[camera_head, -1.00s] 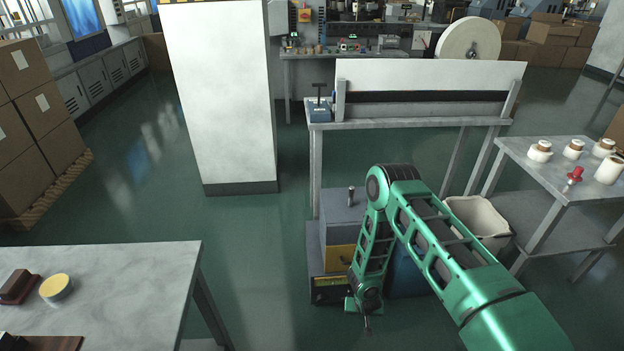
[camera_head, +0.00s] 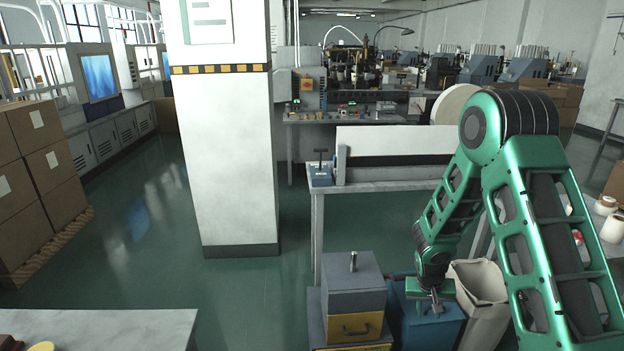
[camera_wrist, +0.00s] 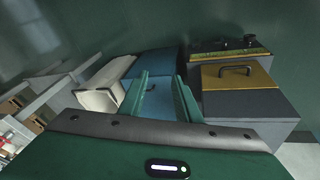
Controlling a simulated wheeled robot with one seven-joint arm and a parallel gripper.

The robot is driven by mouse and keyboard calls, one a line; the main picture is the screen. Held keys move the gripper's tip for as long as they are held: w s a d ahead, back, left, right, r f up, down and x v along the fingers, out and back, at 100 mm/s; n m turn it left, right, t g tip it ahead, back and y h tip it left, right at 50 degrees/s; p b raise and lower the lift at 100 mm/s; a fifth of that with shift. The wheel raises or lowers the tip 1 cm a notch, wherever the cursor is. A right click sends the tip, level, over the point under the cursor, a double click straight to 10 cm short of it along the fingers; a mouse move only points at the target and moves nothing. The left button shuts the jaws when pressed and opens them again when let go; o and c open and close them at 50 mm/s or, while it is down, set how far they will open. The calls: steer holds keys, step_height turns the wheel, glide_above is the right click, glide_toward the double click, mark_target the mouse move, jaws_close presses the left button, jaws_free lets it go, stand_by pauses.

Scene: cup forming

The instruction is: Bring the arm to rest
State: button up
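My green arm folds at a raised elbow on the right of the head view, with the forearm hanging down. My gripper (camera_head: 432,298) is at its lower end, in front of a blue box (camera_head: 425,328) in that view. In the wrist view my gripper (camera_wrist: 162,78) shows two green fingers standing apart, with the blue box (camera_wrist: 160,100) visible between them. Nothing is held between the fingers.
A grey cabinet with a yellow drawer (camera_head: 356,326) and a pale bin (camera_head: 482,283) flank the blue box. A machine table (camera_head: 400,186) stands behind. A white pillar (camera_head: 228,150) is left of it. A grey table corner (camera_head: 130,325) shows at lower left. Green floor is open at left.

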steer(key=s+d+r+m+g, duration=0.1)
steer(key=s+d+r, duration=0.3)
steer(key=s+r, duration=0.55)
steer(key=s+d+r+m, duration=0.1)
steer(key=s+d+r, duration=0.4)
steer(key=r, duration=0.7)
steer(key=s+a+r+y, duration=0.1)
steer(key=s+r, duration=0.2)
steer(key=s, duration=0.4)
steer(key=s+a+r+m+y, duration=0.1)
steer(key=s+r, duration=0.1)
steer(key=s, duration=0.6)
steer(key=s+a+r+g+y, duration=0.1)
steer(key=s+r, duration=0.2)
steer(key=s, duration=0.4)
steer(key=shift+s+a+r, duration=0.25)
steer(key=shift+r, duration=0.05)
